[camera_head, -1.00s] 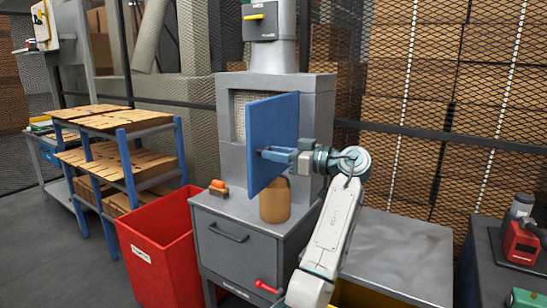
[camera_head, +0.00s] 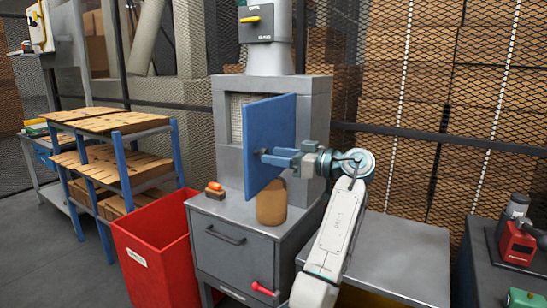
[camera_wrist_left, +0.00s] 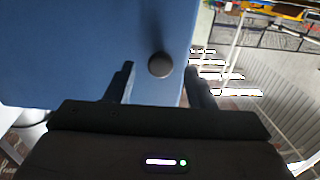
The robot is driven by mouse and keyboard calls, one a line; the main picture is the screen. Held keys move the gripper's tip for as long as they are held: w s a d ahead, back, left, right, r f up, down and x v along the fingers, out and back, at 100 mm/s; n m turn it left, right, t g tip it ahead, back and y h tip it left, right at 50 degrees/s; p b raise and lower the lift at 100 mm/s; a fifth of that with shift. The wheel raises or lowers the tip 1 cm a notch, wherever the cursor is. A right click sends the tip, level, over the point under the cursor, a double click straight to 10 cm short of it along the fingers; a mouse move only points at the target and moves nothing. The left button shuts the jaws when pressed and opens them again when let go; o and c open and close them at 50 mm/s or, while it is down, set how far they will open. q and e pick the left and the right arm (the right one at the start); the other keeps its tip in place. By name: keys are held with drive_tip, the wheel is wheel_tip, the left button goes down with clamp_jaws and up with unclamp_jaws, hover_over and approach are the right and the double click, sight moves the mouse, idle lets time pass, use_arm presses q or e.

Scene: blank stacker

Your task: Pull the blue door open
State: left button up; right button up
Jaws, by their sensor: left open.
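The blue door (camera_head: 270,130) stands swung out from the front of a grey cabinet (camera_head: 318,110), with the opening partly visible behind it. It fills much of the left wrist view (camera_wrist_left: 70,50). A dark round knob (camera_wrist_left: 159,65) sits on the door, between my left gripper's two fingers in that view. My left gripper (camera_head: 268,156) is open at the door's face, its fingers pointing at the knob. Whether a finger touches the knob or door, I cannot tell. My right gripper is not in view.
A tan cylinder (camera_head: 272,203) and a small orange-topped item (camera_head: 214,190) stand on the grey bench (camera_head: 235,215). A red bin (camera_head: 155,255) is left of it, beside a blue-framed rack (camera_head: 178,150). A grey table (camera_head: 395,255) lies right of the arm.

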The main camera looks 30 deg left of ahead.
use_arm(q)
drive_tip(key=d+b, duration=0.1)
drive_tip(key=d, duration=0.8)
drive_tip(key=shift+w+d, duration=0.2)
drive_tip(key=shift+w, duration=0.2)
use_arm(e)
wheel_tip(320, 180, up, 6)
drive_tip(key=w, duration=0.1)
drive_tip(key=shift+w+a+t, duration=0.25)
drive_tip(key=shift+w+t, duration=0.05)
